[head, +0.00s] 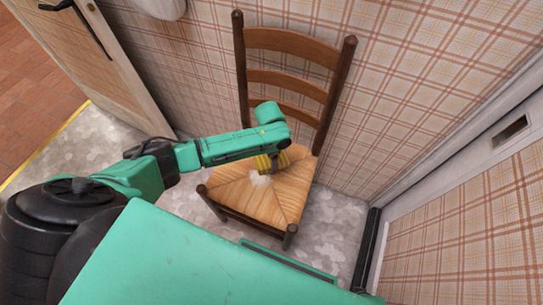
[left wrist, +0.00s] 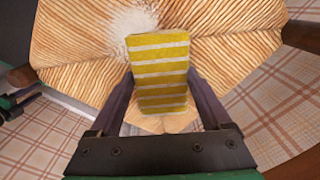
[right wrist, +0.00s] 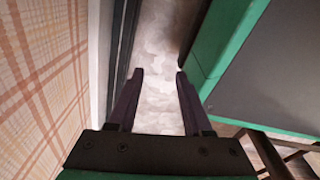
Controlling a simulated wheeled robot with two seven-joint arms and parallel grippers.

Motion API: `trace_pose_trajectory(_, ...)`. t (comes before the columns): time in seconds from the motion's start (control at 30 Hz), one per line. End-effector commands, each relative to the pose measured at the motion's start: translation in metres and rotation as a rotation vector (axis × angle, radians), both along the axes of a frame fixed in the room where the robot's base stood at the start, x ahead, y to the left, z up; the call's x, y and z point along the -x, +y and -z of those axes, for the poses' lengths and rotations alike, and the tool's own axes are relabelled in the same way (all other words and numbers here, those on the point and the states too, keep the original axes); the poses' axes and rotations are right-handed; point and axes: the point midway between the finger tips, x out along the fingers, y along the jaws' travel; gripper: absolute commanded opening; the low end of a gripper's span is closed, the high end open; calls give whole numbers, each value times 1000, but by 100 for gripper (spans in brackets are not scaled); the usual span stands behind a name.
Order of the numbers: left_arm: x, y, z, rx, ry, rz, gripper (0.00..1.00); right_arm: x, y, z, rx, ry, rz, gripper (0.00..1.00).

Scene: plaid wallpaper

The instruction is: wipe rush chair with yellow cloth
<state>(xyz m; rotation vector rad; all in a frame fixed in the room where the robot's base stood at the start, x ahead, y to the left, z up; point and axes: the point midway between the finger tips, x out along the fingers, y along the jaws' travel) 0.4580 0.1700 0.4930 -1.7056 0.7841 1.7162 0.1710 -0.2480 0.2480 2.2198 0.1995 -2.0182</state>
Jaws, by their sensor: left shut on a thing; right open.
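The rush chair (head: 286,194) stands against the plaid wall, with dark wooden posts and a woven straw seat. A pale whitish patch (head: 261,181) lies on the seat and also shows in the left wrist view (left wrist: 130,20). My left gripper (head: 268,165) is over the seat, shut on the yellow cloth (left wrist: 160,70), which has white stripes. The cloth is just beside the pale patch; I cannot tell whether it touches the seat. My right gripper (right wrist: 160,72) is open and empty, pointing at the floor near the wall.
An open door (head: 85,50) stands at the left, with brick-coloured floor beyond it. A white door frame (head: 470,130) is at the right. The grey patterned floor (head: 335,225) is clear right of the chair. The chair's tall slatted back rises behind the seat.

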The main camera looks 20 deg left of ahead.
Motion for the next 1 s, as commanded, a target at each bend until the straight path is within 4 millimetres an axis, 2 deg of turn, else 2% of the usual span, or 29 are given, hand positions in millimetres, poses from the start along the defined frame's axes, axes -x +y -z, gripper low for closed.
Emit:
trace_pose_trajectory(0.07,0,0,-5,0,0,0,37,7,-1,-1,1,3,-3,50)
trace_pose_trajectory(0.1,0,0,5,2,4,-4,37,10,-2,-1,1,3,-5,50)
trace_pose_trajectory(0.63,1,3,-15,3,2,-5,37,57,-12,-1,6,11,-27,50)
trace_pose_trajectory(1.0,2,8,-45,2,1,-10,37,56,-12,-38,5,8,-26,50)
